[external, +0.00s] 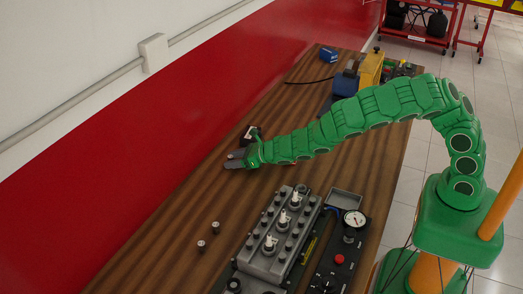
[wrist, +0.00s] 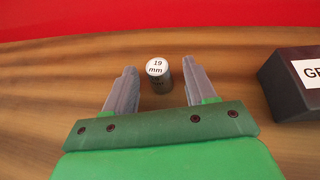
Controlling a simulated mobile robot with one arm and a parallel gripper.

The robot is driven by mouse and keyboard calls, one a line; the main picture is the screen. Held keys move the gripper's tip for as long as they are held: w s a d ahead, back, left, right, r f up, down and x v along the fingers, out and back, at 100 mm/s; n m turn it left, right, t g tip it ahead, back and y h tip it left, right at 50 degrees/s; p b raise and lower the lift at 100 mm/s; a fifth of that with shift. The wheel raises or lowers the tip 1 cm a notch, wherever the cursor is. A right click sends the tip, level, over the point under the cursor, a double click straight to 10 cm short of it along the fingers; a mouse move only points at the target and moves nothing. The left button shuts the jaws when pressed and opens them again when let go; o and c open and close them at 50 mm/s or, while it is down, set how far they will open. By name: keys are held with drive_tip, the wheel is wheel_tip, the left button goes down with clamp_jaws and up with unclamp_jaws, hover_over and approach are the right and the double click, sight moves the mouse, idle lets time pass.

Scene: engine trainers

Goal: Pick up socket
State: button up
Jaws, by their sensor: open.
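A small metal socket (wrist: 158,78) with a white top marked "19 mm" stands upright on the wooden table in the wrist view. It stands between and slightly beyond the fingertips of my gripper (wrist: 158,90), apart from both fingers. My gripper is open and empty. In the external view my gripper (external: 238,159) is low over the table near the red wall, and the socket there is hidden or too small to tell. Two other small sockets, one (external: 215,227) and another (external: 201,246), stand upright on the table at lower left.
A black box (wrist: 297,82) with a white label stands right of my gripper in the wrist view. An engine block trainer (external: 280,235) and a gauge panel (external: 345,240) stand on the table (external: 165,240). The red wall (external: 120,165) borders the table's far side.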

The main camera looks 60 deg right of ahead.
clamp_jaws()
drive_tip(key=shift+r, duration=0.1)
idle(0.3)
